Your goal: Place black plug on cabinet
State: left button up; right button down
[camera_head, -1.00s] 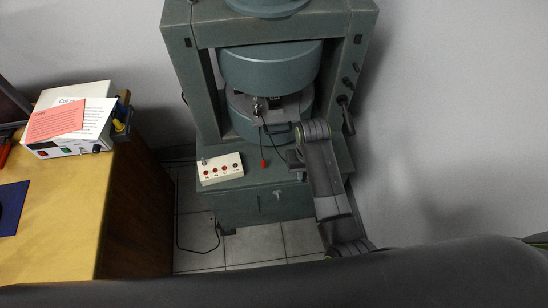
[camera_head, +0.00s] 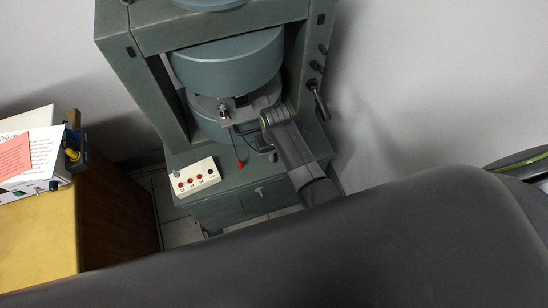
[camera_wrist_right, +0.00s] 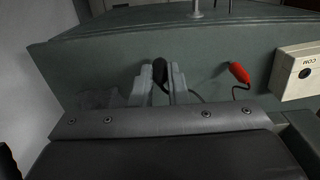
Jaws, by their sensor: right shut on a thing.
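The black plug (camera_wrist_right: 160,72) is between the two grey fingers of my right gripper (camera_wrist_right: 161,82) in the right wrist view. The fingers are shut on it, and a dark cable runs off to its right. In the head view my right gripper (camera_head: 264,151) is small and dark, over the front ledge of the green cabinet (camera_head: 250,183). The cabinet's green surface (camera_wrist_right: 100,75) lies behind the plug in the wrist view. I cannot tell whether the plug touches it. My left gripper is not in view.
A red plug (camera_head: 240,163) on a dark cable lies on the ledge, left of my right gripper. A white control box (camera_head: 195,177) sits further left. The large round magnet (camera_head: 228,62) stands above. A wooden desk (camera_head: 40,240) is at the left.

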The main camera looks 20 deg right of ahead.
jog(key=shift+f, duration=1.5)
jog(key=shift+f, duration=0.1)
jog(key=c, duration=1.4)
grip_release()
notch_tip(320, 180, up, 12)
jog(key=p, duration=0.1)
jog(key=shift+p, duration=0.3)
